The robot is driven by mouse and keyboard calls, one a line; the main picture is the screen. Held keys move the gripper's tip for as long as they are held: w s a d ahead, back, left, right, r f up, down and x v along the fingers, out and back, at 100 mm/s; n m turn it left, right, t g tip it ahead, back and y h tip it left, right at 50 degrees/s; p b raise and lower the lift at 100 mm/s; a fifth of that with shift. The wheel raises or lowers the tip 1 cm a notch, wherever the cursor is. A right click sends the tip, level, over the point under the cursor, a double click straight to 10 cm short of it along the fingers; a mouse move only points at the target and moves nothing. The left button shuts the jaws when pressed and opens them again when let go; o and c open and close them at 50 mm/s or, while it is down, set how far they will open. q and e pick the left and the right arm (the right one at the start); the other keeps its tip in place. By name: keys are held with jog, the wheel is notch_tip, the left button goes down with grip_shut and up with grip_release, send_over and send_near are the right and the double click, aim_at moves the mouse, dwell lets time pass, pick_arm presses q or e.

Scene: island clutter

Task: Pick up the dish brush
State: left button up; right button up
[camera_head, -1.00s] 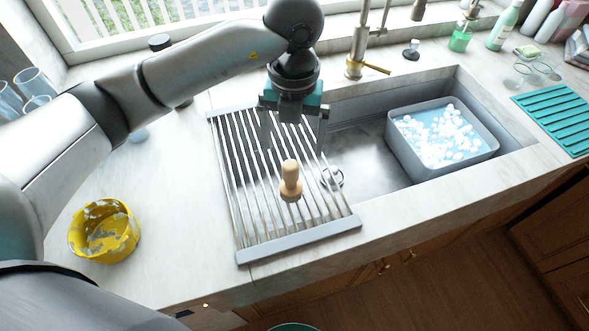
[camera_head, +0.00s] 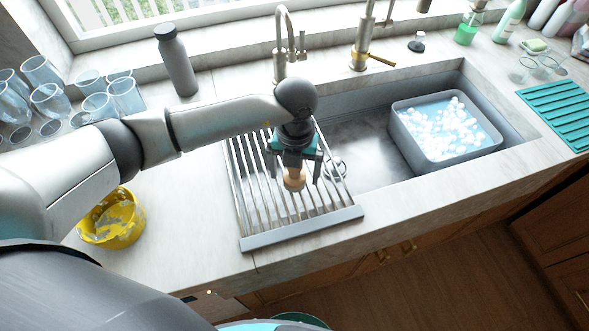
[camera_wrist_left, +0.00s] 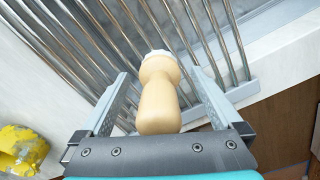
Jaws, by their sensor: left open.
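The dish brush (camera_head: 294,179) has a pale wooden handle and stands on the slatted drying rack (camera_head: 246,209) over the left part of the sink. In the left wrist view the brush (camera_wrist_left: 160,95) lies between the two fingers, with a bit of white at its far end. My left gripper (camera_head: 294,175) is open around the brush handle from above. In the left wrist view the fingers of this gripper (camera_wrist_left: 160,95) stand apart on both sides, with gaps to the handle. My right gripper is not in view.
A grey tub (camera_head: 420,155) of foamy water sits in the sink. A yellow bowl (camera_head: 118,228) stands left of the rack. Several glasses (camera_head: 97,106) and a grey bottle (camera_head: 177,62) stand on the counter at the back left. A teal mat (camera_head: 562,115) lies at the right.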

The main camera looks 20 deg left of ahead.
pick_arm(q)
jog(key=c, duration=1.5)
